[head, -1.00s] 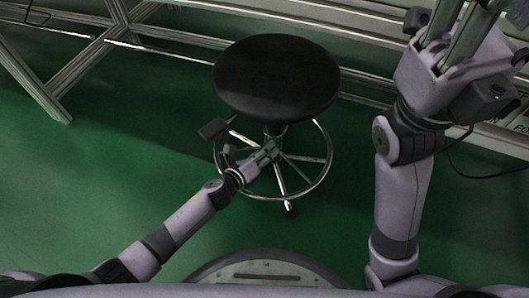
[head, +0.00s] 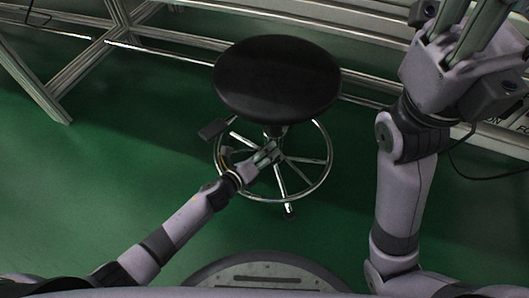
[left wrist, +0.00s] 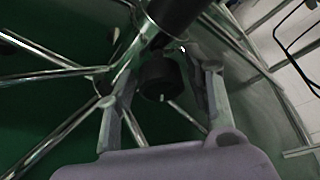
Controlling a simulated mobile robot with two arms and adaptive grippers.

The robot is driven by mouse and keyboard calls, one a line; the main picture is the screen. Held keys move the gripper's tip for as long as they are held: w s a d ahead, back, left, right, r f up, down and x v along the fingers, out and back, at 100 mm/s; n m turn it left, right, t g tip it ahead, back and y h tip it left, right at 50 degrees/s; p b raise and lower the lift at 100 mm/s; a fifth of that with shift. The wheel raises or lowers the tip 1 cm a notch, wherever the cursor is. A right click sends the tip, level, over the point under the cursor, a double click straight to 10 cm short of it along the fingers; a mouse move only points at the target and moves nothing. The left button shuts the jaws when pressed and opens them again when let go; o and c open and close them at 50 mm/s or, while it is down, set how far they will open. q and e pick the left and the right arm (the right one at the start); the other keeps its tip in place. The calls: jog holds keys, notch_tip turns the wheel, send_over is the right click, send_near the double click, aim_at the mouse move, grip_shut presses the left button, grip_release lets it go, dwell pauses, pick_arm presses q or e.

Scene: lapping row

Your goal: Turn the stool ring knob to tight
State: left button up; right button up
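The stool has a round black seat (head: 277,78), a central post and a chrome foot ring (head: 328,172). In the left wrist view a black ring knob (left wrist: 158,78) sits beside the dark post (left wrist: 175,12), among the chrome spokes. My left gripper (head: 270,150) reaches in under the seat's front edge. In the left wrist view its two fingers (left wrist: 163,80) stand on either side of the knob, with gaps visible, so it looks open around it. The knob is hidden in the head view. My right gripper (head: 462,40) is raised at top right, its fingertips cut off.
A dark cable (head: 480,174) hangs at right. The green floor (head: 90,190) is clear at front left.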

pick_arm(q)
jog(key=shift+o, duration=0.4)
jog(key=shift+s+a, duration=0.1)
jog(key=shift+a, duration=0.05)
jog(key=v, duration=1.1)
jog(key=shift+s+a, duration=0.15)
jog(key=shift+s, duration=0.15)
